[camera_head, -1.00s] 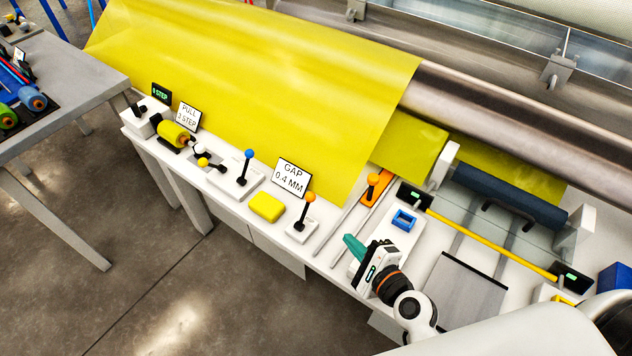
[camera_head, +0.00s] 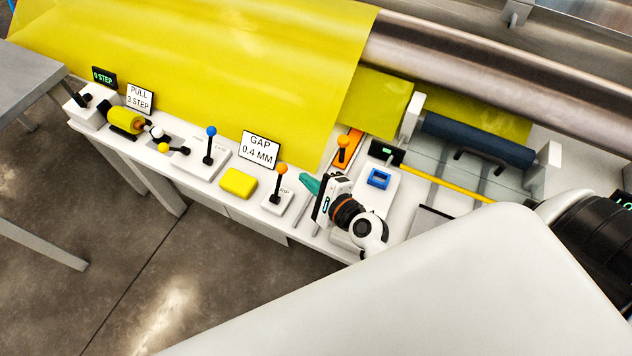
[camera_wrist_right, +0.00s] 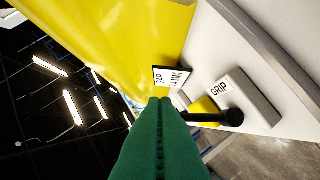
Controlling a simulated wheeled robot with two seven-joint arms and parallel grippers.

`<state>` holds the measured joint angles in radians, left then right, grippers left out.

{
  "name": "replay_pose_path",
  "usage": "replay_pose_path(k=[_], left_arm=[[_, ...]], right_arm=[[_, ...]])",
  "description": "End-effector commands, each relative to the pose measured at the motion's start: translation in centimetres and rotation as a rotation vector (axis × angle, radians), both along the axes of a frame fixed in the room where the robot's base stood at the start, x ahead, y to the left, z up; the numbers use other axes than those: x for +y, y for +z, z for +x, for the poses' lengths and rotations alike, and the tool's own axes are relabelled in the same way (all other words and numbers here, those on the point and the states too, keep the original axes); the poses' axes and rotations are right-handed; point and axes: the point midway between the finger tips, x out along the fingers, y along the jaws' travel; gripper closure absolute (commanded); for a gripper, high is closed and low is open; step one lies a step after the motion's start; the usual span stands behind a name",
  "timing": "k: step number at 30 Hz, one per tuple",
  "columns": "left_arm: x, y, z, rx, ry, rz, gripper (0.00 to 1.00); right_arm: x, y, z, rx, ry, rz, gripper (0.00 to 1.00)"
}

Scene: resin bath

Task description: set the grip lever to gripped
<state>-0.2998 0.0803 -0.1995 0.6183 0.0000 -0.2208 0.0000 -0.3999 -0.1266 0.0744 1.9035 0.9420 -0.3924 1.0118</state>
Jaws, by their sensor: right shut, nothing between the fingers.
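The grip lever (camera_head: 281,182) is a black stick with an orange ball on a small white base, near the table's front edge. Its stick stands nearly upright in the head view. My right gripper (camera_head: 309,184) has teal fingers, shut and empty, just right of the lever's ball. In the right wrist view, the shut green fingers (camera_wrist_right: 165,108) fill the lower middle. The black lever stick (camera_wrist_right: 208,118) runs from behind them to the white base (camera_wrist_right: 245,95) marked GRIP. The ball is hidden there, and I cannot tell whether the fingers touch it. My left gripper is not in view.
A yellow block (camera_head: 238,183) lies left of the lever, and the GAP 0.4 MM sign (camera_head: 259,150) stands behind. A blue-ball lever (camera_head: 210,145) is farther left.

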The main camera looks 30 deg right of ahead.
Motion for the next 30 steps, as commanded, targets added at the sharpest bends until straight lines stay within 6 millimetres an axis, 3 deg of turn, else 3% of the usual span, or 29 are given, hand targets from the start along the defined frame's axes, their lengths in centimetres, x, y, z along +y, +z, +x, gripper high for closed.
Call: replay_pose_path(k=[3,10,30], left_arm=[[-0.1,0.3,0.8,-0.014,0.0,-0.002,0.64],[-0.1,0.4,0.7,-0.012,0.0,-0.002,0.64],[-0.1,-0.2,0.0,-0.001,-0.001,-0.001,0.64]], right_arm=[[0.5,-0.4,2.2,-0.002,0.0,0.001,1.0],[1.1,-1.3,4.5,0.0,0.0,0.0,1.0],[1.2,-1.3,4.7,-0.023,0.0,-0.03,1.0]])
